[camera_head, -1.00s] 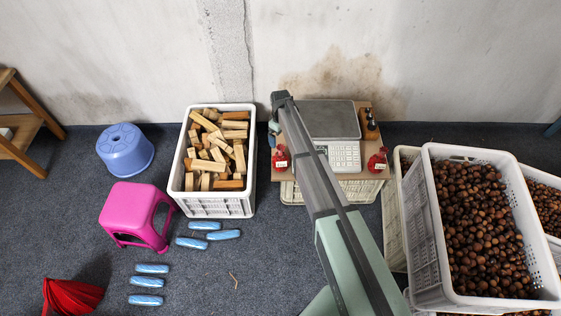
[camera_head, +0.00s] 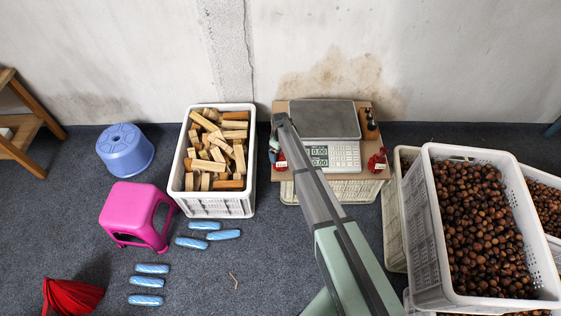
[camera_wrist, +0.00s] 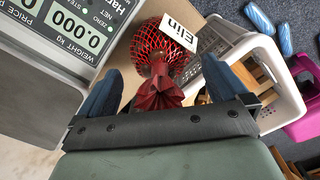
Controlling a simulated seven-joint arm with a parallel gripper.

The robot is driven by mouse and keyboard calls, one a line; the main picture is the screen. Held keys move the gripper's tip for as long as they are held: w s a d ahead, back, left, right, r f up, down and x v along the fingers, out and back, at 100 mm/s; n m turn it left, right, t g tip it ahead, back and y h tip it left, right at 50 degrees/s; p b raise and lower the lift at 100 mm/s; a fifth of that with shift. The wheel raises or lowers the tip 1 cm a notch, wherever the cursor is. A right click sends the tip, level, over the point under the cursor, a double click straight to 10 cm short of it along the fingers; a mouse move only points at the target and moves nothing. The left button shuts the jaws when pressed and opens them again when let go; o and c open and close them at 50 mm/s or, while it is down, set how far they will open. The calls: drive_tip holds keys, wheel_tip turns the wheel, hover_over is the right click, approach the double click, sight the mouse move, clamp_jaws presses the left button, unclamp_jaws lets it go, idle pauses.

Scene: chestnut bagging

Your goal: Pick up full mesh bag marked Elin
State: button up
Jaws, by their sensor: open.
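The red mesh bag marked Elin (camera_wrist: 158,42) sits on the brown board beside the scale, with dark round contents showing through its net. Its white tag, reading "Elin", is legible in the wrist view. My gripper (camera_wrist: 157,88) is open, its two blue fingers on either side of the bag's gathered red neck, with gaps on both sides. In the head view, the bag at the scale's left (camera_head: 281,163) is partly hidden by my arm. A second red bag (camera_head: 377,162) stands at the scale's right; its tag is too small to read.
The scale (camera_head: 333,155) stands close to my gripper, its display reading 0.000 in the wrist view. A white crate of wood blocks (camera_head: 221,207) is on the left. Crates of chestnuts (camera_head: 424,230) stand on the right. Stools and blue bundles (camera_head: 208,225) occupy the left floor.

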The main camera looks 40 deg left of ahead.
drive_tip(key=shift+f, duration=0.85)
drive_tip(key=shift+c, duration=0.5)
drive_tip(key=c, duration=1.7)
